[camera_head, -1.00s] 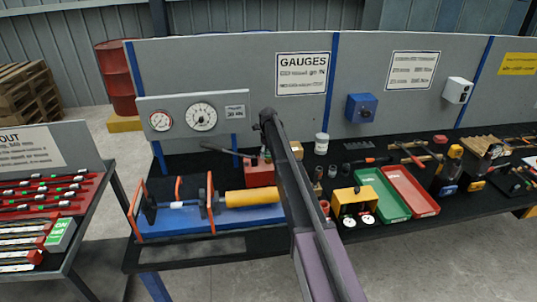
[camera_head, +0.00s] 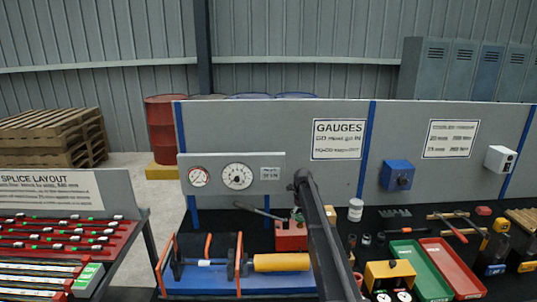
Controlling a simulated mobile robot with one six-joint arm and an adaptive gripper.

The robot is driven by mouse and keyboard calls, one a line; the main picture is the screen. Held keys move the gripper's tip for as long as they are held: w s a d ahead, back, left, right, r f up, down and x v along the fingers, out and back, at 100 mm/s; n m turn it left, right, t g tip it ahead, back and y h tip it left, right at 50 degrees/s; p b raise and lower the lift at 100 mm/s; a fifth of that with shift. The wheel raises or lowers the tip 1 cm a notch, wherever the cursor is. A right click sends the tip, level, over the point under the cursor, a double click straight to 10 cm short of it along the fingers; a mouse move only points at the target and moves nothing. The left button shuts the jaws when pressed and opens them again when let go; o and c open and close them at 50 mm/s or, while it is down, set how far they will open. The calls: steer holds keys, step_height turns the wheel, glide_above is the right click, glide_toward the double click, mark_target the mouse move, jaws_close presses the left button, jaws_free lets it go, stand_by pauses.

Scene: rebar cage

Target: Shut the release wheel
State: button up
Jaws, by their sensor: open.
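The release wheel cannot be made out in this view. A red pump block (camera_head: 290,240) with a long dark lever (camera_head: 258,211) stands on the bench behind a blue test bed (camera_head: 212,285). My arm passes in front of the right side of the block and hides part of it. A grey gauge panel (camera_head: 216,178) with two round dials stands behind. My arm's dark link rises from the bottom to right of the pump block. My gripper is not visible.
Right of my arm, the bench holds a yellow box (camera_head: 390,274), a green tray (camera_head: 422,272), a red tray (camera_head: 454,270), a white tub (camera_head: 355,210) and tools. A grey board (camera_head: 340,180) closes the back. Floor shows between this bench and the left table (camera_head: 75,195).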

mark_target(301, 217)
steer(key=shift+r+p, duration=3.55)
steer(key=shift+r, duration=0.35)
steer(key=shift+r+p, duration=0.45)
